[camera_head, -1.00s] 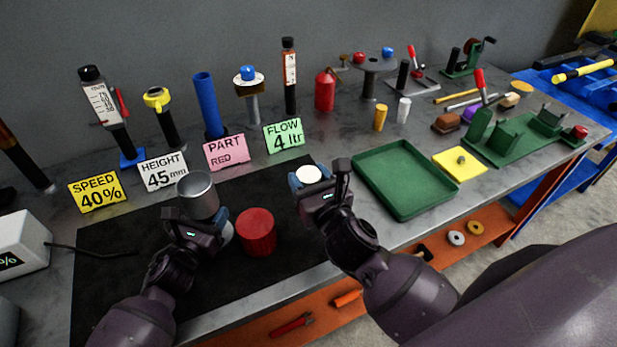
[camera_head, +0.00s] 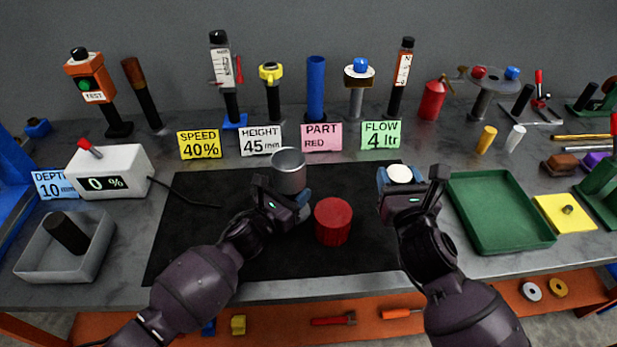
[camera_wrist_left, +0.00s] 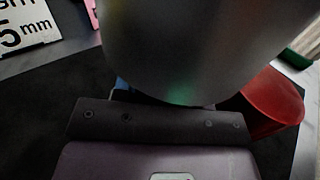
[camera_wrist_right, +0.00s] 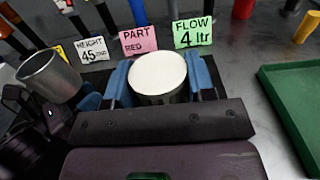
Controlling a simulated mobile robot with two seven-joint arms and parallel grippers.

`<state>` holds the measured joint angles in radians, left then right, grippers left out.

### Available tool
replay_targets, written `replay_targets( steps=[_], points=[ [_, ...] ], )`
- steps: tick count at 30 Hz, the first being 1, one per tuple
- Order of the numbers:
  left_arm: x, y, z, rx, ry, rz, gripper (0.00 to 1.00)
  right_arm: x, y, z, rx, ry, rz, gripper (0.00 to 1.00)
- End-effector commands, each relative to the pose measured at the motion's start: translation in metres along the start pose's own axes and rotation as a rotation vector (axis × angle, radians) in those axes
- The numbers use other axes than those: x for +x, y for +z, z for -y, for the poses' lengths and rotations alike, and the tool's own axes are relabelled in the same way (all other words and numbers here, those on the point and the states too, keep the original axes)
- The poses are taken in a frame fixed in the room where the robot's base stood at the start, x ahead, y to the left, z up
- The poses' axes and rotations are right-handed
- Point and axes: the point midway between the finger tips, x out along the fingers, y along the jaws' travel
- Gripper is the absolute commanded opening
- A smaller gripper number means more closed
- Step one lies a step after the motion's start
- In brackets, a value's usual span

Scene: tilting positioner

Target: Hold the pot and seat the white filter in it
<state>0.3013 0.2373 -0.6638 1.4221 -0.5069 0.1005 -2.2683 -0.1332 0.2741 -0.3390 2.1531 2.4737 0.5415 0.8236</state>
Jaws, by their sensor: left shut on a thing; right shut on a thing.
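The pot is a grey metal cup (camera_head: 289,170), upright over the black mat (camera_head: 190,230). My left gripper (camera_head: 296,198) is shut on it; the pot fills the top of the left wrist view (camera_wrist_left: 200,45), which hides the fingertips. The white filter (camera_head: 400,173) is a short round piece with a white top. My right gripper (camera_head: 399,182) is shut on it, blue fingers on both sides, above the mat's right part. In the right wrist view the filter (camera_wrist_right: 157,75) sits level between the fingers, and the pot (camera_wrist_right: 48,75) stands to its left, apart from it.
A red cylinder (camera_head: 333,221) stands on the mat between the grippers. A green tray (camera_head: 500,215) lies right of the mat. Sign cards, such as the pink PART card (camera_head: 321,137), and several upright tools line the back. A grey bin (camera_head: 66,247) stands at left.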

Motion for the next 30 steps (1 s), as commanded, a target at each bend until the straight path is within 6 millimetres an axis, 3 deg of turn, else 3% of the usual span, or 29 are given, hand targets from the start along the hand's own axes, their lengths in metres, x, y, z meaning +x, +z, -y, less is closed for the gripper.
replay_targets(
  steps=[8,18,24,30],
  points=[
    [0.000,-0.001,0.000,0.000,0.000,-0.001,0.02,0.031,0.058,-0.037,-0.003,0.070,0.010,0.25],
    [0.000,-0.001,0.000,0.000,0.000,-0.001,0.02,0.059,0.124,-0.107,-0.003,0.187,0.009,0.25],
    [0.000,-0.001,0.000,0.000,0.000,-0.001,0.02,0.068,0.154,-0.153,-0.002,0.248,0.006,0.25],
    [0.000,-0.001,0.000,0.000,0.000,-0.001,0.02,0.072,0.165,-0.193,-0.002,0.292,0.001,0.25]
  ],
)
